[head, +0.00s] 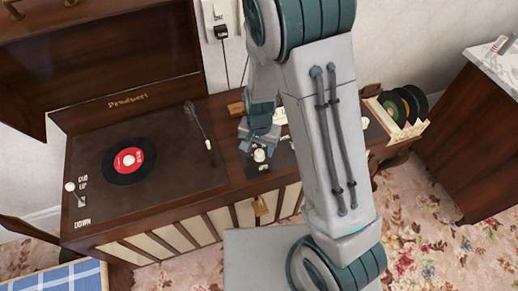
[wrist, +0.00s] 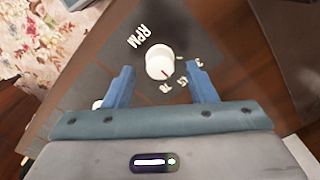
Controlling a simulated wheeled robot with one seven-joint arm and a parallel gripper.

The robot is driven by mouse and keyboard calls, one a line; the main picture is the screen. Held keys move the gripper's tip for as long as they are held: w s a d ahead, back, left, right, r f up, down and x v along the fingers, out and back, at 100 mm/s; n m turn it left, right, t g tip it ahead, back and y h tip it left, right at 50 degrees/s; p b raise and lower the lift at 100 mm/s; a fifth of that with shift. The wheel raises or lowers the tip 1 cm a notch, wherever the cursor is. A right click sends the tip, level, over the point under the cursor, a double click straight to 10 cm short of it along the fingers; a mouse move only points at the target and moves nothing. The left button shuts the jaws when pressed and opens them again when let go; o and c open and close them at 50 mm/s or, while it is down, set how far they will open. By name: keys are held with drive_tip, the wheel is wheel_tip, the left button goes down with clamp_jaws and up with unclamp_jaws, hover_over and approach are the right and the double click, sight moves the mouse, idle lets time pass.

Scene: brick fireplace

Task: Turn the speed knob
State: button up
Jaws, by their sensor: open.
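The speed knob (wrist: 160,63) is round and white with a red mark, on a dark panel lettered RPM with numbers beside it. The red mark points toward the lower numbers, near 78. In the head view the knob (head: 259,155) shows just in front of my gripper (head: 260,138). In the wrist view my gripper (wrist: 160,72) is open and empty. Its blue fingertips lie left and right of the knob, with a visible gap on each side. I cannot tell how far above the panel the tips are.
A record player (head: 90,210) with a black record (head: 115,176) and a tonearm (head: 200,125) lies left of the knob panel. Its raised lid (head: 100,55) stands behind. A record rack (head: 410,128) stands right. My arm hides part of the cabinet.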

sight(259, 153)
wheel_tip(259, 153, up, 12)
drive_tip(key=p, duration=0.1)
drive_tip(key=shift+r, duration=0.1)
idle(0.6)
drive_tip(key=s+d+r+n+t+p, duration=0.1)
drive_tip(key=s+d+r+n, duration=0.3)
drive_tip(key=s+d+r, duration=0.7)
wheel_tip(259, 153, up, 3)
drive_tip(key=shift+s+d+f+t, duration=0.1)
drive_tip(key=shift+s+d+t, duration=0.2)
drive_tip(key=shift+s+t, duration=0.45)
drive_tip(key=shift+w, duration=0.2)
